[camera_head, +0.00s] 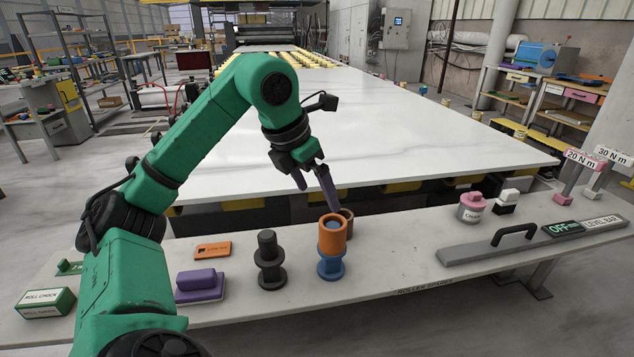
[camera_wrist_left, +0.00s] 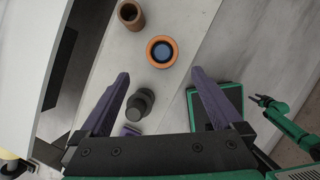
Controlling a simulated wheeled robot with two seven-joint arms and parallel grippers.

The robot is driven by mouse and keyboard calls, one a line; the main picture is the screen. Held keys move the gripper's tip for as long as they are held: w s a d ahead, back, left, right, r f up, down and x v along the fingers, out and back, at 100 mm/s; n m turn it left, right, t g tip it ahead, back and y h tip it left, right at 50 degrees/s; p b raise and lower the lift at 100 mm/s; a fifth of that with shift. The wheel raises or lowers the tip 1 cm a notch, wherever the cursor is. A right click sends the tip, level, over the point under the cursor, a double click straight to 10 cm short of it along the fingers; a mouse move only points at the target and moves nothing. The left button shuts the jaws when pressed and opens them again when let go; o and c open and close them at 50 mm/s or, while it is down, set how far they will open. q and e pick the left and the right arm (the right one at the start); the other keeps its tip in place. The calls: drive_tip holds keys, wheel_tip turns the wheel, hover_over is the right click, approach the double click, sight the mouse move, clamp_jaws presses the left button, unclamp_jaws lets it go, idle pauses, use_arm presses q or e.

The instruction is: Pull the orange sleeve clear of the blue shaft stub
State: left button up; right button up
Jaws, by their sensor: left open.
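The orange sleeve (camera_head: 332,240) stands upright around the top of the blue shaft stub (camera_head: 331,267) on the bench. In the left wrist view the sleeve (camera_wrist_left: 150,54) is a ring seen from above, with the blue stub (camera_wrist_left: 163,51) inside it. My left gripper (camera_head: 319,196) is open and empty, fingers pointing down, above and behind the sleeve in the head view. In the left wrist view its purple fingers (camera_wrist_left: 160,76) are spread wide, with the sleeve just past the tips and between their lines. A green arm's dark end (camera_wrist_left: 260,101), apparently my right gripper, shows small at the right.
A brown sleeve (camera_head: 348,226) stands close behind the orange one. A dark flanged shaft (camera_head: 268,262) and a purple block (camera_head: 200,286) stand to the left. A long bar with a handle (camera_head: 485,248) lies at the right. Bench between it and the blue stub is clear.

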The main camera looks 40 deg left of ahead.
sight(335, 224)
use_arm(q)
drive_tip(key=b+x, duration=0.3)
drive_tip(key=x, duration=0.8)
drive_tip(key=shift+d+f, duration=0.15)
drive_tip(key=shift+f, duration=0.2)
drive_tip(key=shift+b+x, duration=0.3)
drive_tip(key=shift+x, duration=1.1)
drive_tip(key=shift+c, duration=0.6)
drive_tip(key=shift+r, duration=0.1)
drive_tip(key=c, duration=1.2)
drive_tip(key=shift+r+p, duration=0.5)
drive_tip(key=shift+p, duration=0.1)
drive_tip(key=shift+c, duration=0.2)
drive_tip(key=shift+r+p, duration=0.4)
drive_tip(key=shift+r, duration=0.05)
drive_tip(key=shift+r+p, duration=1.8)
drive_tip(key=shift+p, duration=0.05)
drive_tip(key=shift+r+p, duration=0.85)
use_arm(e)
drive_tip(key=shift+s+d+r, duration=0.1)
drive_tip(key=shift+s+r, duration=0.05)
drive_tip(key=shift+r, duration=1.6)
